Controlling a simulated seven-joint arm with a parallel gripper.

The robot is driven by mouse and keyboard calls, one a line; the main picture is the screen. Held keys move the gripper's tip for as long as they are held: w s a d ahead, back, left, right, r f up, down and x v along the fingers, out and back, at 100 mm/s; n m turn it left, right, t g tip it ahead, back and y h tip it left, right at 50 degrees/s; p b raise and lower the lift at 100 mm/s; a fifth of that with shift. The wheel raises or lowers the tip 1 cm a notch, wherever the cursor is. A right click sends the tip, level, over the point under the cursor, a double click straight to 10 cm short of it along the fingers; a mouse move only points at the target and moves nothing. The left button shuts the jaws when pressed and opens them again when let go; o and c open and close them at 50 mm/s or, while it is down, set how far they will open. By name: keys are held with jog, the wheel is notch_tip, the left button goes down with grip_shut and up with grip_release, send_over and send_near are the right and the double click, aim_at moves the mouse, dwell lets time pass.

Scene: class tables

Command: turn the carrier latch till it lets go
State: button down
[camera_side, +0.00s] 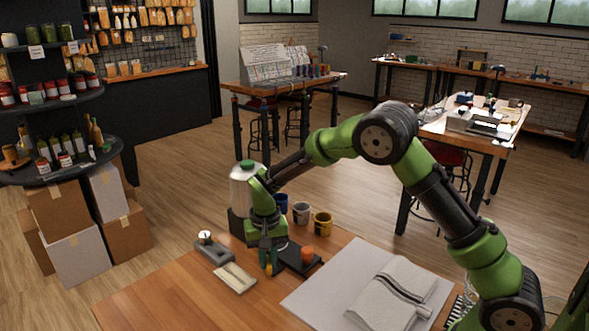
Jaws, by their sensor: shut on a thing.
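My gripper (268,263) points down over the wooden table, near its back edge. Its dark fingers are shut on a small yellow-orange part (269,269), which appears to be the carrier latch. The fingers cover much of it, so its angle is hard to tell. A low black unit (297,262) lies just right of the fingers and carries an orange knob (307,254). I cannot tell whether the latch is joined to this unit.
A grey block with a white knob (205,238) and a pale tray (235,278) lie left of my gripper. A white sheet (325,290) with folded cloth (391,294) lies right. The front left is clear.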

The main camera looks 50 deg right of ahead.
aim_at(268, 260)
jog(key=n, duration=0.5)
jog(key=shift+n, duration=0.4)
dwell(0.4)
jog(key=c, duration=1.1)
grip_release()
jog(key=shift+c, duration=0.2)
jog(key=shift+r, duration=0.15)
notch_tip(268, 260, up, 17)
jog(key=shift+f, duration=0.2)
jog(key=s+r+m+t+y, duration=0.1)
jog(key=s+r+t, duration=0.1)
jog(key=s, duration=1)
jog(key=s+d+r+m+t+y, duration=0.1)
jog(key=s+t, duration=0.4)
jog(key=s, duration=0.7)
jog(key=shift+r+m, duration=0.5)
jog(key=shift+r, duration=0.45)
